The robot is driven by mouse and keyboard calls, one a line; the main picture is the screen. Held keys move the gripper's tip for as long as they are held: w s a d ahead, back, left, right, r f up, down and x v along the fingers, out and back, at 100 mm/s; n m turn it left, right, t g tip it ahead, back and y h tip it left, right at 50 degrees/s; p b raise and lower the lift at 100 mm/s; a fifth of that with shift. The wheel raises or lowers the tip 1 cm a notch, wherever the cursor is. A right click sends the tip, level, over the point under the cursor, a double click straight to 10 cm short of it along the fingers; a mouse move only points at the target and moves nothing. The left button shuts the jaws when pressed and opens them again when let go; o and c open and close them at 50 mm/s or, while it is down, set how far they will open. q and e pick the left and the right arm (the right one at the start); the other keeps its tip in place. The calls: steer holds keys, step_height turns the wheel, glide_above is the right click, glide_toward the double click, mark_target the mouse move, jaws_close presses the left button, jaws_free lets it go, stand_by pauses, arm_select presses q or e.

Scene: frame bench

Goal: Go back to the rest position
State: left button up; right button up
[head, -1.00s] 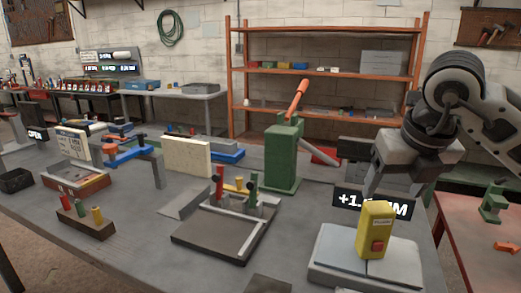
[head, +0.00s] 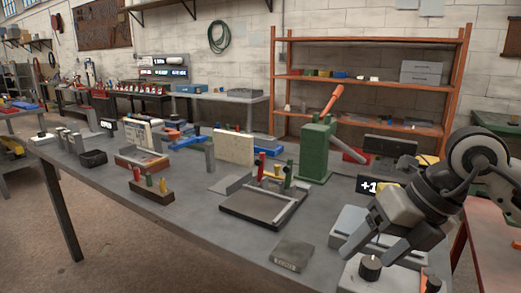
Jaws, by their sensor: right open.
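My right arm comes in from the right, and its gripper (head: 368,256) points down-left over the right front part of the bench (head: 215,245). The jaws are open. My left gripper is not in view.
A black tray fixture (head: 262,210) with upright pegs lies left of the gripper. A green press (head: 316,150) with an orange lever stands behind. A grey block (head: 292,256) and a black-knobbed box (head: 372,272) are near the front edge.

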steer(key=s+a+r+m+g+y, duration=0.1)
steer(key=s+a+m+y, duration=0.15)
steer(key=a+y, duration=0.55)
steer(key=s+a+m+y, duration=0.1)
steer(key=s+a+y, duration=0.2)
steer(key=a+y, duration=0.4)
steer(key=w+d+f+m+t+h, duration=0.2)
steer(key=d+f+m+t+h, duration=0.35)
steer(key=m, duration=0.75)
steer(key=w+d+f+m+t+h, duration=0.25)
steer(key=f+m+t+h, duration=0.55)
steer(key=m+t, duration=0.4)
steer(key=s+d+f+m+g+h, duration=0.1)
steer(key=s+d+f+m+g, duration=0.1)
steer(key=s+f, duration=0.4)
steer(key=s+d+f+m+g+h, duration=0.1)
steer(key=s+f+m+g, duration=0.3)
steer(key=f, duration=0.8)
steer(key=shift+s+d+f+m+g+h, duration=0.3)
steer(key=shift+s+g+h, duration=0.45)
steer(key=shift+s+g, duration=0.3)
steer(key=shift+w, duration=0.15)
